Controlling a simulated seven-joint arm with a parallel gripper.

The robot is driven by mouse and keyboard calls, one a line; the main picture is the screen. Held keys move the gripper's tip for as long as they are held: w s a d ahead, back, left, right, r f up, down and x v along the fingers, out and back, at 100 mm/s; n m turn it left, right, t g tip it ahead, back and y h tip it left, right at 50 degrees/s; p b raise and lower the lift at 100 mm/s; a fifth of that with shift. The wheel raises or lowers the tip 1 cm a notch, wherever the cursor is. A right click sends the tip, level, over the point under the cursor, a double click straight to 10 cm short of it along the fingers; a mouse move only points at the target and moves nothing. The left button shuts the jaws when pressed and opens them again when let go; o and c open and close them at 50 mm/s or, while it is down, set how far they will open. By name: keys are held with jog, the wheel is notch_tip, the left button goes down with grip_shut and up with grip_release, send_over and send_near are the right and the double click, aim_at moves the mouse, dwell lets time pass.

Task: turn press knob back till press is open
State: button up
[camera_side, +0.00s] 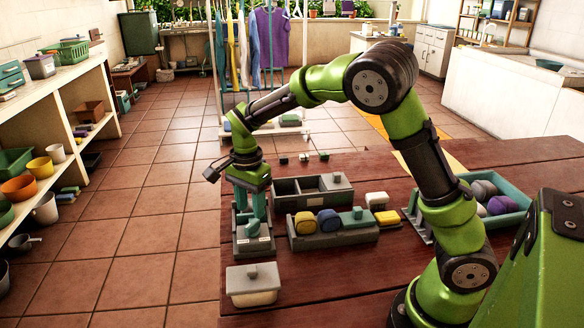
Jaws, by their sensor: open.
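The press is a small grey frame (240,243) standing at the left edge of the dark red wooden table. A rounded teal knob (253,229) shows at its front, low between the uprights. My gripper (252,215) points straight down over the press. Its teal fingers are apart, with their tips close to the knob. I cannot tell whether they touch the knob or reach around it. The fingers and the frame hide part of the press, and how far it is open or closed cannot be made out.
A cream lidded box (252,287) stands in front of the press. To its right are a grey compartment tray (296,196), a rack (333,237) holding coloured blocks, and a teal crate (513,222) with rolled cloths. The table's front middle is clear.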

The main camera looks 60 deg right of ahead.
aim_at(252, 223)
jog(key=shift+f, duration=2.25)
grip_shut()
